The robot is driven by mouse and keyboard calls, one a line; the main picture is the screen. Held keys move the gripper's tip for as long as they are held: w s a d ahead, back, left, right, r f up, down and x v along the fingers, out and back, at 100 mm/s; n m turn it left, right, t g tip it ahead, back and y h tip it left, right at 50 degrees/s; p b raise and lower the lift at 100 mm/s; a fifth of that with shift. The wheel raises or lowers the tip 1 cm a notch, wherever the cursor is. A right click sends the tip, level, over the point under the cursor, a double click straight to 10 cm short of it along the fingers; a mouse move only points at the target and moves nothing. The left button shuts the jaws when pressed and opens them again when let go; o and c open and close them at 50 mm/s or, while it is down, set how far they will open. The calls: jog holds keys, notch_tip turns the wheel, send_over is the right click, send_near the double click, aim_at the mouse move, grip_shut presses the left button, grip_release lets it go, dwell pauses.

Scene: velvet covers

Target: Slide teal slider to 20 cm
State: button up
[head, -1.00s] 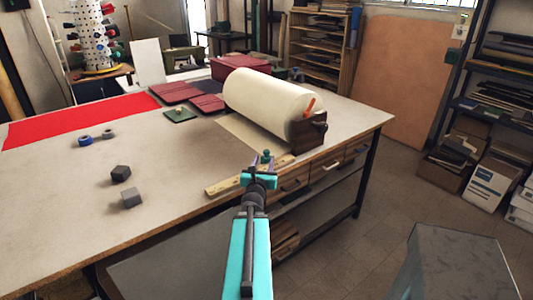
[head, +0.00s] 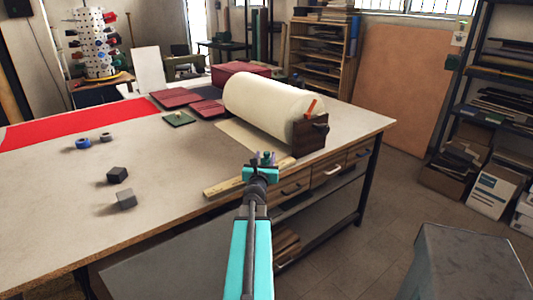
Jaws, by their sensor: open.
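A pale wooden rule (head: 225,187) lies along the near edge of the workbench. A small teal knob, which looks like the teal slider (head: 266,156), shows toward the right part of the rule. My gripper and wrist hide the slider's base and part of the rule. The rule's markings are too small to read.
A large cream roll (head: 270,103) on a dark wooden stand is just behind the rule. Red cloth (head: 90,120) and dark red covers (head: 175,98) lie farther back.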

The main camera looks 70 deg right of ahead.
jog(key=shift+p+x, duration=0.55)
jog(key=shift+x, duration=3)
jog(key=shift+c, duration=0.2)
grip_shut()
